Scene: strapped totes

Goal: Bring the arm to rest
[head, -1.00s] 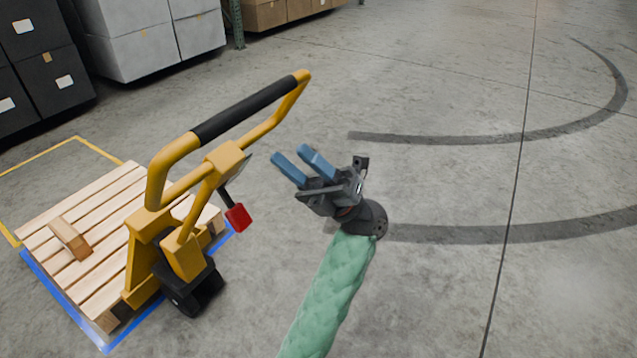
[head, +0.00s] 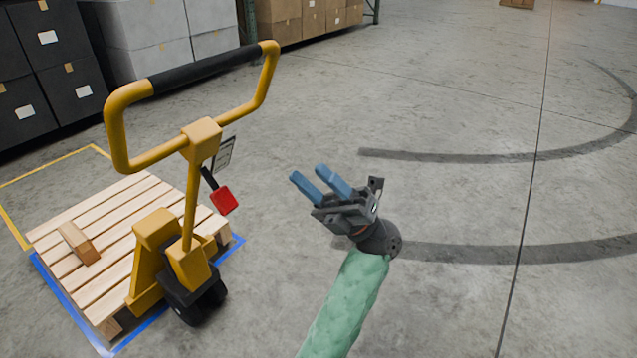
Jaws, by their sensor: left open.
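My left gripper (head: 321,184) shows in the middle of the head view, at the end of my green-sleeved arm. Its two blue fingers are apart with nothing between them. It is held in the air over the bare floor, to the right of the yellow pallet jack (head: 185,255) and apart from it. The jack's handle (head: 208,68) stands upright with a black grip bar. My right gripper is not in view.
A wooden pallet (head: 75,228) with a small wooden block (head: 79,243) on it lies at the left, inside blue and yellow floor tape. Black boxes (head: 48,75), grey boxes (head: 140,40) and cardboard boxes (head: 275,22) stand at the back. The floor at the right is clear.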

